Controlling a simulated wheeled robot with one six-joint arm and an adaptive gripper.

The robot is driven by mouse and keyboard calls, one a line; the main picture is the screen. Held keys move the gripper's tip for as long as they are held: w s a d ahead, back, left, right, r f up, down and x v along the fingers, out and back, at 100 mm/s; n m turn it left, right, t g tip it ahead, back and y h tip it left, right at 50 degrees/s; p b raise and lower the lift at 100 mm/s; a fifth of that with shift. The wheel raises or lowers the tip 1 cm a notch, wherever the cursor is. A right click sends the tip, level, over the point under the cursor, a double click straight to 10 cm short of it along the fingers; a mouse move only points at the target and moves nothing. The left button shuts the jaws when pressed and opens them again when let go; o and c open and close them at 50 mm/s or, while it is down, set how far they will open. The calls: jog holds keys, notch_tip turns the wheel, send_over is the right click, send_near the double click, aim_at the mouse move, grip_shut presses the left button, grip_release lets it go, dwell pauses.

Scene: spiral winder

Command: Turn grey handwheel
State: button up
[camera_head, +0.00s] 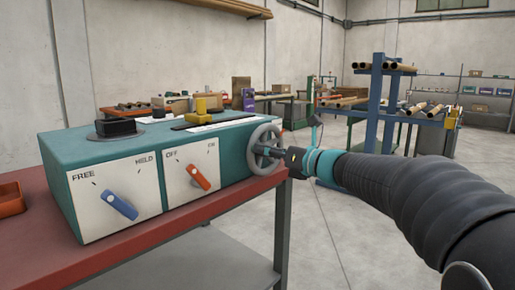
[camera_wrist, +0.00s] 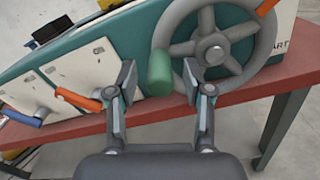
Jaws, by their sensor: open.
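The grey handwheel (camera_head: 266,148) is mounted on the right side of a teal machine box (camera_head: 110,150). In the wrist view the handwheel (camera_wrist: 214,46) shows its rim, spokes and hub, with a green handle (camera_wrist: 160,73) standing out from the rim at the lower left. My gripper (camera_wrist: 162,80) is open, and the green handle appears between its two fingers. I cannot tell whether either finger touches the handle. In the head view my gripper (camera_head: 280,155) is at the wheel's right side, and its fingers are hard to make out.
The box stands on a red-topped bench (camera_head: 150,225). Its front has a blue FREE/HELD knob (camera_head: 118,205) and an orange OFF/ON knob (camera_head: 198,177). An orange tray (camera_head: 11,199) sits at the left. Floor right of the bench is clear; a blue rack (camera_head: 375,105) stands behind.

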jog(key=shift+x, duration=2)
grip_shut()
